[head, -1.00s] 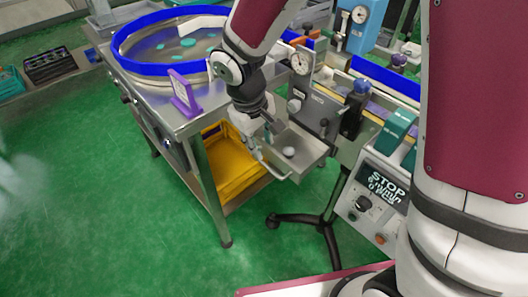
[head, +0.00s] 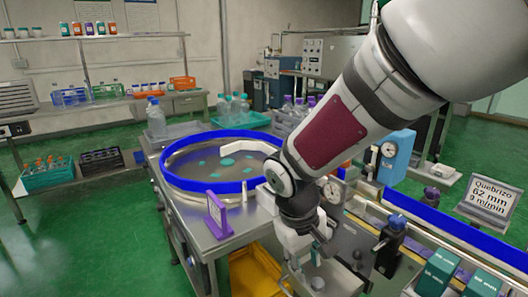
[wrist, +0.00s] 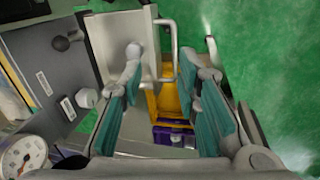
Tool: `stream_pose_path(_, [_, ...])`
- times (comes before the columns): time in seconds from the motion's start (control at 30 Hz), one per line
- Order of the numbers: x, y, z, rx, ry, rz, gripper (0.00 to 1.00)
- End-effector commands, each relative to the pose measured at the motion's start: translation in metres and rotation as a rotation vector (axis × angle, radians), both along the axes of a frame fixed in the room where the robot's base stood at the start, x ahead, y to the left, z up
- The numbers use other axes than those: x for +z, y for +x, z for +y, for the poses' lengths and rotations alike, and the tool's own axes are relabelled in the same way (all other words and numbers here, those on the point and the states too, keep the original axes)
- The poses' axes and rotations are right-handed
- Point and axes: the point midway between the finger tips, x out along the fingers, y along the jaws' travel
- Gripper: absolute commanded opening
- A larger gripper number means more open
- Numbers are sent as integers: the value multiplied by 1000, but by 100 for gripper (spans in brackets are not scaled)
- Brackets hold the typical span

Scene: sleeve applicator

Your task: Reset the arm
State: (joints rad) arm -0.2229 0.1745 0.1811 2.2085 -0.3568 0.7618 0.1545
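My gripper (head: 302,262) hangs at the end of my arm, low in the middle of the head view, above a small metal tray at the machine's front. In the wrist view my gripper (wrist: 160,68) has its two teal-padded fingers spread well apart, with nothing between them. Beyond the fingers lie the metal tray (wrist: 112,42), its bent wire handle and a yellow bin (wrist: 170,98). A pale rounded knob or ball (head: 317,283) shows at the tray; whether a finger touches it, I cannot tell.
A blue-rimmed round feeder table (head: 180,152) stands left of my arm, with a purple sign holder (head: 217,215) on its front edge. A dial gauge (head: 333,190) and a blue unit (head: 396,157) stand close on the right. Green floor (head: 90,230) is open at left.

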Motion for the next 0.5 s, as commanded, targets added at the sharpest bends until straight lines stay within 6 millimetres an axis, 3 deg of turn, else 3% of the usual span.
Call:
stream_pose_path(0.03, [17,-9,-14,-36,-1,-16,30])
stream_pose_path(0.2, [62,-54,-54,-163,9,-31,30])
stream_pose_path(0.5, [106,-149,-97,-362,84,-42,30])
